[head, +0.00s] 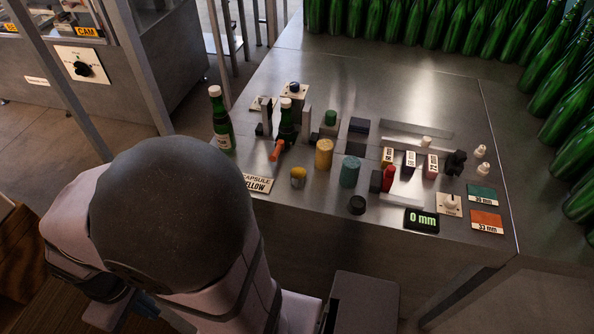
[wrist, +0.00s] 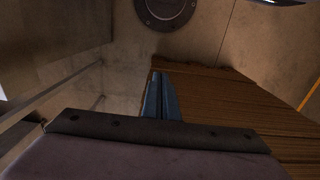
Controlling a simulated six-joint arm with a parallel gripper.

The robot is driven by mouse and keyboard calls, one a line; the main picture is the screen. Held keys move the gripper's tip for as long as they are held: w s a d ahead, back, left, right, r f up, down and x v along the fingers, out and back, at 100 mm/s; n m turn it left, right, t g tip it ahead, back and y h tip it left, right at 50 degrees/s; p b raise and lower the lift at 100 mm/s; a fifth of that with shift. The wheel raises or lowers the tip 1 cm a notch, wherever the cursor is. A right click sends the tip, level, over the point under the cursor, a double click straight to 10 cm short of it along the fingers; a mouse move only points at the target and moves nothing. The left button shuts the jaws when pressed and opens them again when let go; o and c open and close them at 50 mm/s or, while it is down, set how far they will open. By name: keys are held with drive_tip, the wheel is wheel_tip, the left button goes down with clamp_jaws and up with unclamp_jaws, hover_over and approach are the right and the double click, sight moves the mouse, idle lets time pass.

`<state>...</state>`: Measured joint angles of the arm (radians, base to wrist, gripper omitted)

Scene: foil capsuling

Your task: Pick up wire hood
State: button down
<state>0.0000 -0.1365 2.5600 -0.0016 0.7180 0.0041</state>
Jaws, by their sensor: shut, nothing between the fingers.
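A small silvery piece with a yellow top (head: 298,174) stands near the front left of the metal table; it may be the wire hood, but it is too small to be sure. My gripper (wrist: 162,98) shows in the wrist view with its two blue-grey fingers together and nothing between them. It points down past brown wood near the floor, well away from the table top. In the head view my arm hides most of the gripper at the lower left.
Yellow (head: 324,154) and teal (head: 350,172) cylinders stand mid-table. A "0 mm" display (head: 421,221) sits front right. Many green bottles line the back. Brown wood (wrist: 225,105) lies beside my fingers.

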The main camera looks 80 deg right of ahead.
idle(0.3)
drive_tip(key=c, duration=1.2)
unclamp_jaws()
drive_tip(key=shift+o, duration=0.2)
drive_tip(key=shift+d, duration=0.1)
